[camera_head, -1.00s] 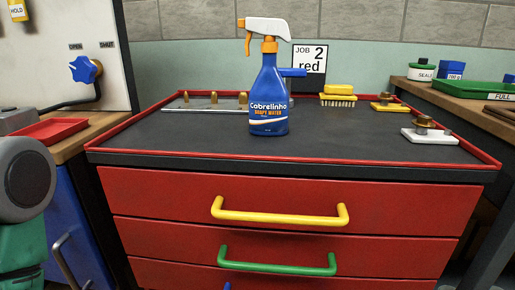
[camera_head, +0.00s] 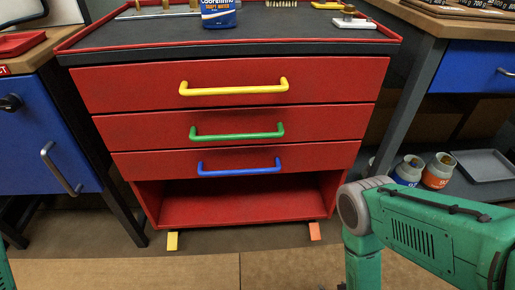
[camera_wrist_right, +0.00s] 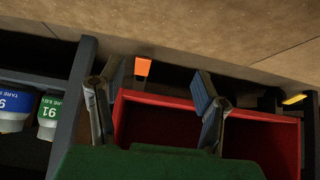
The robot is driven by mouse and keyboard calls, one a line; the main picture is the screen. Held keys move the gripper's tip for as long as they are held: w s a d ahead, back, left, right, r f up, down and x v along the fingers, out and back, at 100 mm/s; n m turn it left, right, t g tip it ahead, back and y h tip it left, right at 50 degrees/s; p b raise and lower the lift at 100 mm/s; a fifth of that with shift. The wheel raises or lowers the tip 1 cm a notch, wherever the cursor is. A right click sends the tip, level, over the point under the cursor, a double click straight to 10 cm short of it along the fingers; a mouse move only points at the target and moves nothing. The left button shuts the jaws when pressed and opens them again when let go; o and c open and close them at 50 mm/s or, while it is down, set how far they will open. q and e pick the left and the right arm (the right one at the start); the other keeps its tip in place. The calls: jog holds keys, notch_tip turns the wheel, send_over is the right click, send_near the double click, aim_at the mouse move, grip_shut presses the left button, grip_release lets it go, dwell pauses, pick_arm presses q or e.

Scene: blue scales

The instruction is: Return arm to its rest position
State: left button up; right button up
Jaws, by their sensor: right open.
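My right arm (camera_head: 420,225) comes into the head view from the right edge, its grey joint in front of the red cabinet's lower right side. Its gripper is out of the head view. In the right wrist view my right gripper (camera_wrist_right: 158,88) is open, with two grey fingers wide apart and nothing between them. Past the fingers are the red cabinet's lower part (camera_wrist_right: 262,135) and its orange foot (camera_wrist_right: 143,66), seen upside down. Only a green sliver of my left arm (camera_head: 4,275) shows at the left edge; its gripper is out of view.
The red cabinet (camera_head: 230,78) has yellow, green and blue handles and an open bottom shelf (camera_head: 240,207). A blue spray bottle (camera_head: 218,12) stands on top. A blue cabinet (camera_head: 45,130) is at left. Jars (camera_head: 438,170) and a grey tray (camera_head: 485,165) sit low at right. Floor in front is clear.

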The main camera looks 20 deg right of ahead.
jog(key=s+a+r+n+g+y, duration=0.1)
jog(key=s+a+r+g, duration=0.15)
jog(key=r, duration=0.65)
jog(key=s+a+r+n+g+p, duration=0.1)
jog(key=s+a+r+g, duration=0.15)
jog(key=r, duration=0.55)
jog(key=s+a+r+n+g+y, duration=0.1)
jog(key=s+r+g, duration=0.15)
jog(key=r, duration=0.65)
pick_arm(q)
notch_tip(320, 180, up, 18)
jog(key=p, duration=1.7)
pick_arm(e)
notch_tip(320, 180, up, 16)
jog(key=shift+s+r, duration=0.15)
jog(key=shift+s, duration=0.15)
pick_arm(q)
jog(key=shift+c, duration=0.4)
pick_arm(e)
jog(key=shift+a, duration=0.1)
jog(key=shift+c, duration=0.4)
